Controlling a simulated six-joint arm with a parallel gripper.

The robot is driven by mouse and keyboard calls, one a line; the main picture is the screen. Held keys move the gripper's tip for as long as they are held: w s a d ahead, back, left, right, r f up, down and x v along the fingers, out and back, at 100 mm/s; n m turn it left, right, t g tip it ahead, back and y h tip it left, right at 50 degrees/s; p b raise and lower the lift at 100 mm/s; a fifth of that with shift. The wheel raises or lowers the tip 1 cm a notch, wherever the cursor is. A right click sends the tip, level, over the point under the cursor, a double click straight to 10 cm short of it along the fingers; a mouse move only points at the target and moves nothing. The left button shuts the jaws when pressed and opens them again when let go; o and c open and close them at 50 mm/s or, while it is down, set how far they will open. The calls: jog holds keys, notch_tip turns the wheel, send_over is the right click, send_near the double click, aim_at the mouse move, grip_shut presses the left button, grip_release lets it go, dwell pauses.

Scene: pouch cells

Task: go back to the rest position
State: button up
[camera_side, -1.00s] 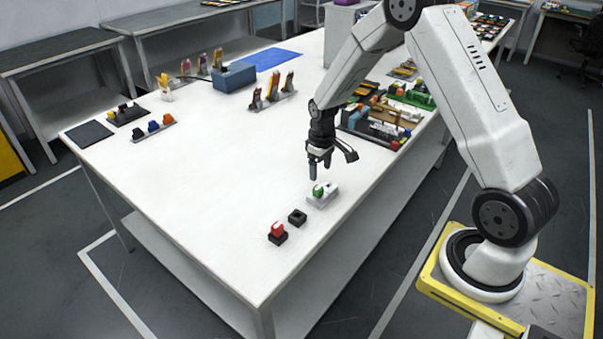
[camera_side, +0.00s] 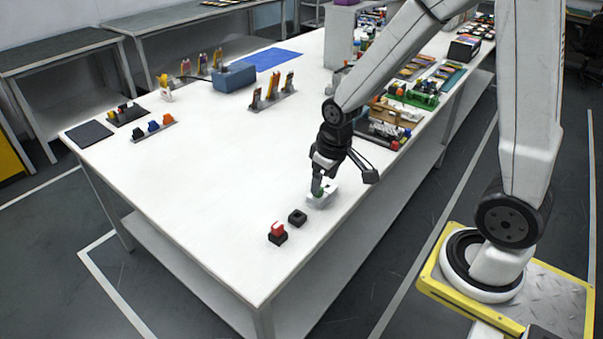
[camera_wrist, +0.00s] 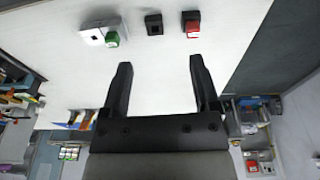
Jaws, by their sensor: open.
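My gripper (camera_side: 318,190) hangs over the white table (camera_side: 200,200), in front of a white holder (camera_side: 324,201) in the side view and partly hiding it. In the wrist view my gripper (camera_wrist: 160,66) has its two fingers wide apart, with only bare table between them. The white holder (camera_wrist: 93,35) with a green block (camera_wrist: 112,39) lies beyond the fingertips at the upper left. No contact with it shows.
Near the holder are an empty dark socket (camera_side: 297,217) and a red block in a dark base (camera_side: 278,231). Filled trays (camera_side: 415,95) stand along the table's right edge. A blue box (camera_side: 234,77) and pouch racks (camera_side: 270,92) stand farther back. The table's left middle is clear.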

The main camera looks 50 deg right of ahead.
jog(key=s+a+r, duration=0.1)
jog(key=s+a, duration=0.2)
jog(key=s, duration=0.2)
jog(key=shift+s+r+t, duration=0.15)
jog(key=shift+s+t, duration=0.05)
jog(key=shift+t, duration=0.1)
